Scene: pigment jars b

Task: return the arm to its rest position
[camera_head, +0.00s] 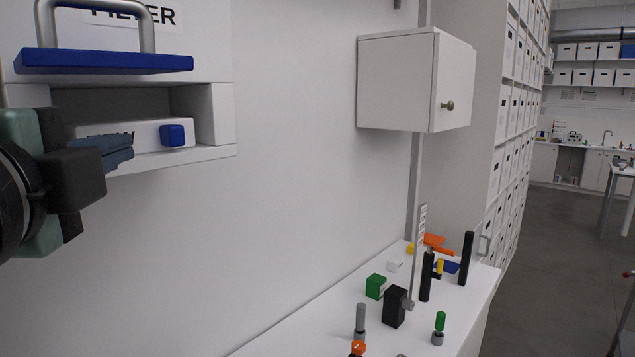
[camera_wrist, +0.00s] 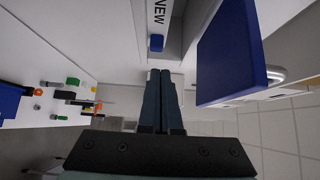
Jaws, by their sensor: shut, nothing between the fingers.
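My gripper (camera_head: 128,146) is at the left of the head view, its dark blue-grey fingers pointing right. The fingers are shut with nothing between them. In the wrist view the two fingers (camera_wrist: 160,75) lie side by side. In the head view the gripper overlaps the open slot (camera_head: 134,103) of a white wall unit, in front of a white block with a blue knob (camera_head: 172,135). I cannot tell whether the fingers touch anything. The wrist view shows a white face marked "NEW" and a blue knob (camera_wrist: 157,43) just beyond the fingertips.
A blue panel with a metal handle (camera_head: 104,62) is above the slot. A white wall cabinet (camera_head: 395,82) hangs farther right. Below it, a white bench (camera_head: 292,335) carries a green block (camera_head: 375,286), a black block (camera_head: 395,307) and several posts. Open floor (camera_head: 565,240) lies at right.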

